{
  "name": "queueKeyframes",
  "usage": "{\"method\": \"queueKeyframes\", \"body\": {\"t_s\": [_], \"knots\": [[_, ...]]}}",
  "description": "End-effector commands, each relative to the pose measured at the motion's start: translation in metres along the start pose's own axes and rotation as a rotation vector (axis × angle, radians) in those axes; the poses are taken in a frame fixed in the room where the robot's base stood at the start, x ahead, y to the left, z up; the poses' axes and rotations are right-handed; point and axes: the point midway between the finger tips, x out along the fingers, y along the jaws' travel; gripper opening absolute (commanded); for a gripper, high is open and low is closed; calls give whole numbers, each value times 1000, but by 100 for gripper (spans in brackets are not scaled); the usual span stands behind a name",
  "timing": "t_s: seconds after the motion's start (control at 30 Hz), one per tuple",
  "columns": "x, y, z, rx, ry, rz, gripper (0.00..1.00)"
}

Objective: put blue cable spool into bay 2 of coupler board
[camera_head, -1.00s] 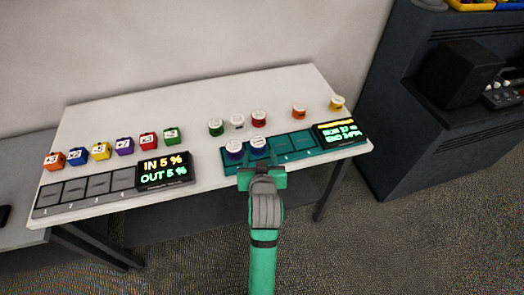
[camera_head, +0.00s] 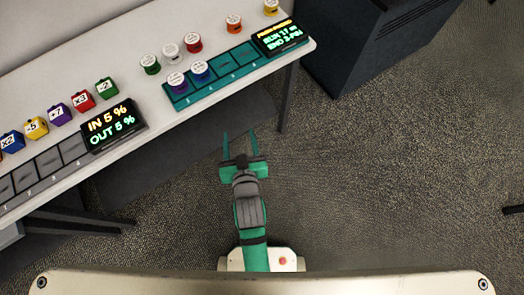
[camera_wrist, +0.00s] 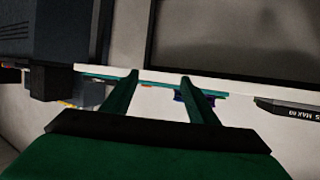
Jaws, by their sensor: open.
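The teal coupler board (camera_head: 228,66) lies along the table's front edge in the head view. A white-topped blue spool (camera_head: 200,72) sits in its second bay from the left. A white-topped purple spool (camera_head: 177,84) sits in the first bay, beside it. The two bays to their right look empty. My gripper (camera_head: 240,142) is open and empty, out in front of the table and apart from the board. In the wrist view, the spread fingers of my gripper (camera_wrist: 158,80) point toward the board's edge, with a blue-purple spool partly hidden behind the right finger.
Green (camera_head: 150,64), white (camera_head: 170,51), red (camera_head: 193,43) and orange (camera_head: 234,24) spools stand behind the board. A grey board (camera_head: 50,162) with a display (camera_head: 114,125) and several coloured blocks lies left. A dark cabinet (camera_head: 365,40) stands right; carpet around my gripper is clear.

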Motion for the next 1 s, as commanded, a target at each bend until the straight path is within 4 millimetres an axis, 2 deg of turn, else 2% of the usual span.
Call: {"method": "queueKeyframes", "body": {"t_s": [0.03, 0.2, 0.4, 0.6, 0.77, 0.8, 1.0], "knots": [[-15, 5, 14, 7, -3, 17, 53], [-62, 16, 40, 20, 25, 64, 53], [-122, 24, 59, 28, 58, 113, 53], [-181, 25, 65, 32, 92, 151, 53], [-213, 23, 63, 32, 111, 167, 53], [-218, 30, 62, 32, 116, 169, 53], [-228, 33, 61, 32, 125, 173, 53]]}}
